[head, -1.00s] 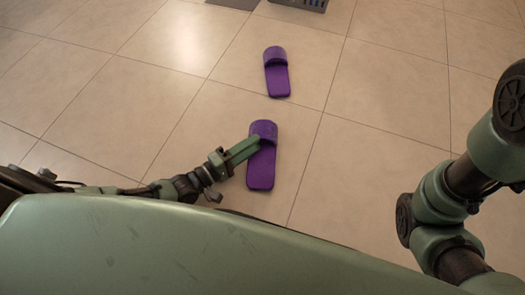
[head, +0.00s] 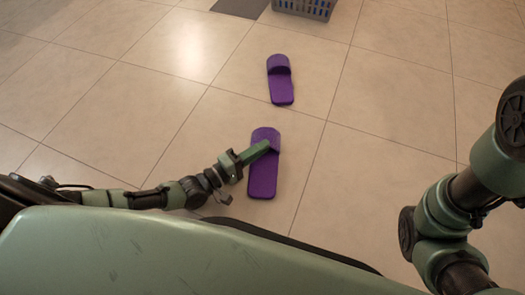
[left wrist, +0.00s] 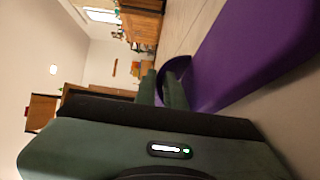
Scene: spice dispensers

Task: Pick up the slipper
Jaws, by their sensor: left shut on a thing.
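Two purple slippers are in the head view. The near slipper (head: 263,181) is in front of my base, and the far slipper (head: 281,88) lies on the floor beyond it. My left gripper (head: 266,146) reaches in from the left and is shut on the near slipper's strap. In the left wrist view, the fingers (left wrist: 162,90) meet the strap, and the slipper's purple sole (left wrist: 250,45) fills the upper right. I cannot tell whether the slipper is clear of the floor. My right arm shows at the right, but its gripper is out of view.
A grey basket (head: 305,8) stands at the top edge of the head view, beside a dark floor patch (head: 240,6). The tiled floor (head: 370,110) around the slippers is clear. Wooden furniture (left wrist: 140,22) shows far off in the left wrist view.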

